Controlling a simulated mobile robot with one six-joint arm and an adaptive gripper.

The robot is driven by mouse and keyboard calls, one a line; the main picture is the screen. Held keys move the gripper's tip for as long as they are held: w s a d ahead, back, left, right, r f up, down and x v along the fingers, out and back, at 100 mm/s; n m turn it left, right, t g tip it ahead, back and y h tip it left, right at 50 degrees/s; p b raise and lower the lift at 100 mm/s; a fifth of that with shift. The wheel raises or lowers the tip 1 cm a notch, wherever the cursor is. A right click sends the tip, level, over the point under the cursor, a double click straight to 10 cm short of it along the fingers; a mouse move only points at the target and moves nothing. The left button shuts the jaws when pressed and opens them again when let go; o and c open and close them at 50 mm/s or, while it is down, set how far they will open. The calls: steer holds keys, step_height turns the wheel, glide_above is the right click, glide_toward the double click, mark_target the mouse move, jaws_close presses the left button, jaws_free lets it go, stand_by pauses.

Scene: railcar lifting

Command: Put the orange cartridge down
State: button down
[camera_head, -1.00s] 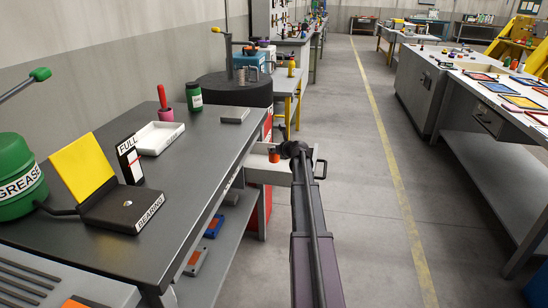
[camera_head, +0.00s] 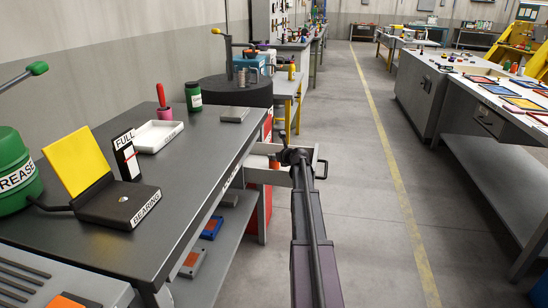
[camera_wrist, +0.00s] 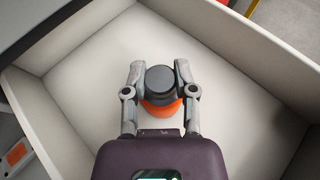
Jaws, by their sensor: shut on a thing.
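The orange cartridge (camera_wrist: 160,92) has a dark round cap and an orange lower rim. My gripper (camera_wrist: 160,84) is shut on it, with one finger on each side of the cap. It is inside a white open drawer (camera_wrist: 232,60), over the pale floor. I cannot tell whether its base touches that floor. In the head view a bit of the orange cartridge (camera_head: 274,162) shows beside the end of my arm, at the drawer (camera_head: 262,176). The gripper's fingers are mostly hidden there.
The drawer sticks out from the dark workbench (camera_head: 180,190). A white tray (camera_head: 158,136), a green jar (camera_head: 194,97) and a yellow-flapped bearing box (camera_head: 110,190) stand on the bench. The floor aisle to the right is clear. The drawer walls stand close around the gripper.

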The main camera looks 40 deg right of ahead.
steer(key=shift+f, duration=0.15)
steer(key=shift+c, duration=2.1)
jaws_free()
steer(key=shift+s+r, duration=0.15)
steer(key=shift+r, duration=0.15)
steer(key=d+p+v, duration=0.1)
steer(key=p+v, duration=0.3)
steer(key=v, duration=0.7)
steer(key=shift+s+a+p, duration=0.3)
steer(key=shift+a+p, duration=0.05)
steer(key=shift+a, duration=0.15)
steer(key=shift+r, duration=0.1)
